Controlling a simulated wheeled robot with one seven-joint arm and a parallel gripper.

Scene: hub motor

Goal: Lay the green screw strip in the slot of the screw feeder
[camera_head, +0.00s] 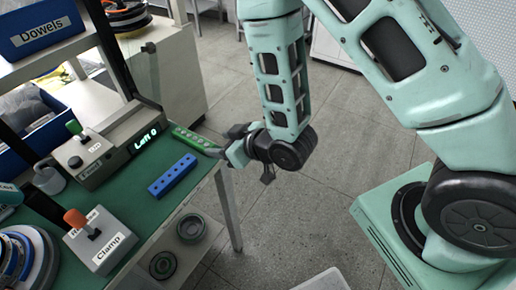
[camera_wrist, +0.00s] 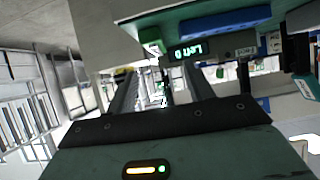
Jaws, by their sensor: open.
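The green screw strip (camera_head: 194,138) lies at the right edge of the green work mat, beside the feeder's display end. It also shows, end-on and small, in the wrist view (camera_wrist: 151,38). The screw feeder (camera_head: 97,165) is a grey box with a lit display reading "Left 0"; its display appears upside down in the wrist view (camera_wrist: 186,51). I cannot make out its slot clearly. My gripper (camera_head: 216,153) is at the strip's near right end, its fingers pointing left. In the wrist view its fingers (camera_wrist: 163,90) are apart, with no strip held between them.
A blue strip (camera_head: 173,175) lies on the mat (camera_head: 134,206) in front of the feeder. A clamp box (camera_head: 101,243) with an orange lever stands nearer. A blue Dowels bin (camera_head: 42,29) sits at upper left. Open floor lies right of the bench.

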